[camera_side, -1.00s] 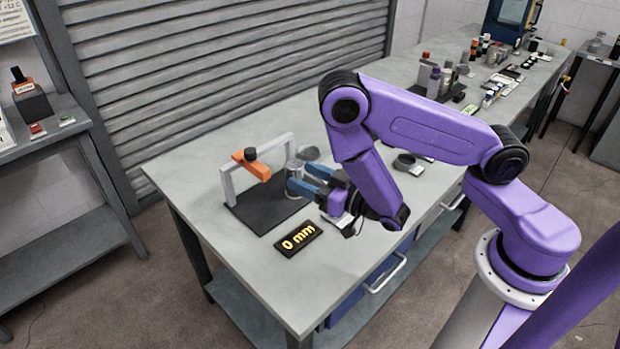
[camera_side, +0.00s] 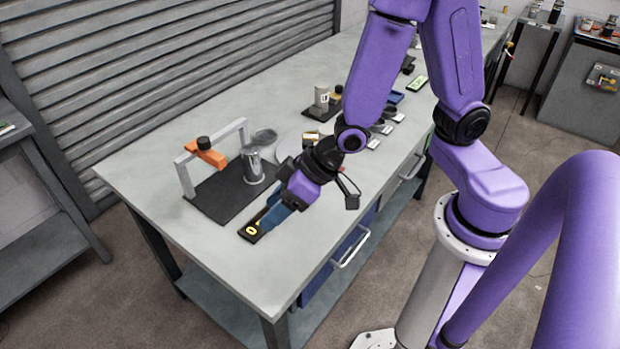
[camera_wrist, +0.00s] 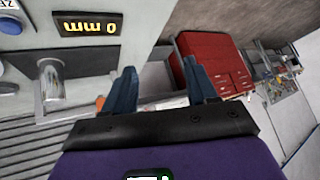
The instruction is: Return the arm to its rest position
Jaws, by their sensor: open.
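My gripper (camera_side: 272,212) is in front of the gantry stand, with its blue fingers over or beside the black display and partly covering it. In the wrist view my gripper (camera_wrist: 162,88) shows two blue fingers spread apart with nothing between them. The grey gantry frame (camera_side: 183,178) with its orange block (camera_side: 207,155) stands on a black base plate (camera_side: 222,200). A shiny metal cylinder (camera_side: 252,165) stands upright on the plate, apart from the fingers; it also shows in the wrist view (camera_wrist: 52,88). The display (camera_side: 250,232) reads "0 mm" upside down in the wrist view (camera_wrist: 88,26).
The grey workbench (camera_side: 200,250) has bare room at its front left. Behind my wrist are a cylinder on a small black stand (camera_side: 321,98) and several small items. A red cabinet (camera_wrist: 212,62) shows beyond the fingers in the wrist view.

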